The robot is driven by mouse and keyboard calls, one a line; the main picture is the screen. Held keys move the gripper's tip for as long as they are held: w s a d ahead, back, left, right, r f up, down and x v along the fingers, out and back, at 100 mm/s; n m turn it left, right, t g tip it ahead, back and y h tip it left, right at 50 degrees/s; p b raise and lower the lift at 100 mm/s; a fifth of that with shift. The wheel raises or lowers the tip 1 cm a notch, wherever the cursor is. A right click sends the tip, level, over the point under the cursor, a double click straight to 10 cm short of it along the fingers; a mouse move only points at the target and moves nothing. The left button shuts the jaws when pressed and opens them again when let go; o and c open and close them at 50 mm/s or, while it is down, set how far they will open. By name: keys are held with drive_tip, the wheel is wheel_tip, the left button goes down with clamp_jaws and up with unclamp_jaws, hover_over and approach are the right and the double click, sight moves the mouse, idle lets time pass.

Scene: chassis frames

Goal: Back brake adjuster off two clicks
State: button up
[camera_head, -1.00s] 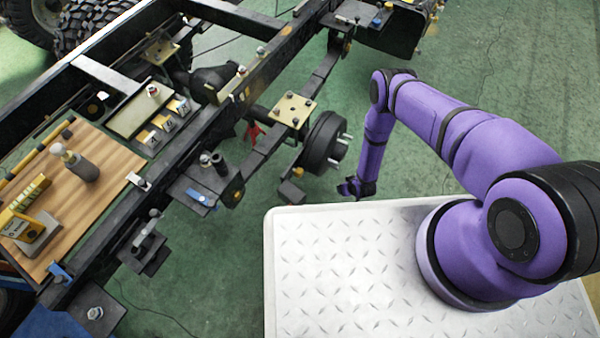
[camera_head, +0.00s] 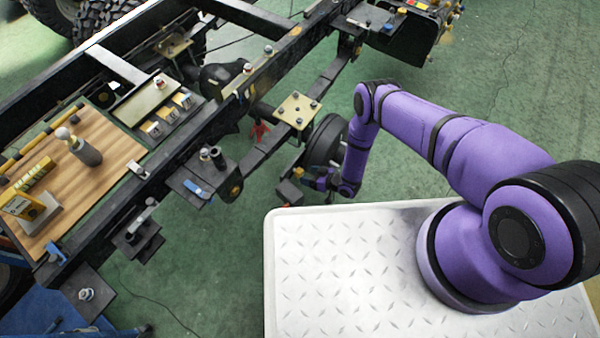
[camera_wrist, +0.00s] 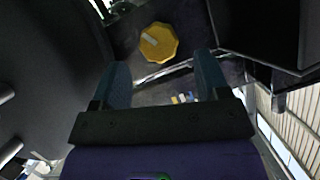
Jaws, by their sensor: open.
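The yellow adjuster knob (camera_wrist: 158,42), many-sided with a pale bar mark on its face, shows in the wrist view just beyond my fingertips. My gripper (camera_wrist: 161,68) is open, one finger to each side below the knob, with nothing between the fingers. They look apart from the knob. In the head view my gripper (camera_head: 312,178) is low beside the dark brake drum (camera_head: 323,145), near its lower left side. A small orange spot (camera_head: 299,171) shows there; I cannot tell if it is the same knob. My arm hides part of the drum.
The black chassis frame (camera_head: 190,128) runs diagonally on the left, with a brass-coloured plate (camera_head: 297,110) close to the drum. A wooden tool board (camera_head: 112,150) lies across the frame. The green floor (camera_head: 225,260) is open below the frame.

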sight(302, 174)
drive_tip(key=shift+x, duration=2.5)
drive_tip(key=c, duration=0.9)
drive_tip(key=shift+c, duration=0.2)
drive_tip(key=shift+s+n+t+h, duration=0.1)
drive_tip(key=shift+n+t+h, duration=0.8)
drive_tip(key=shift+n, duration=1)
drive_tip(key=o, duration=0.9)
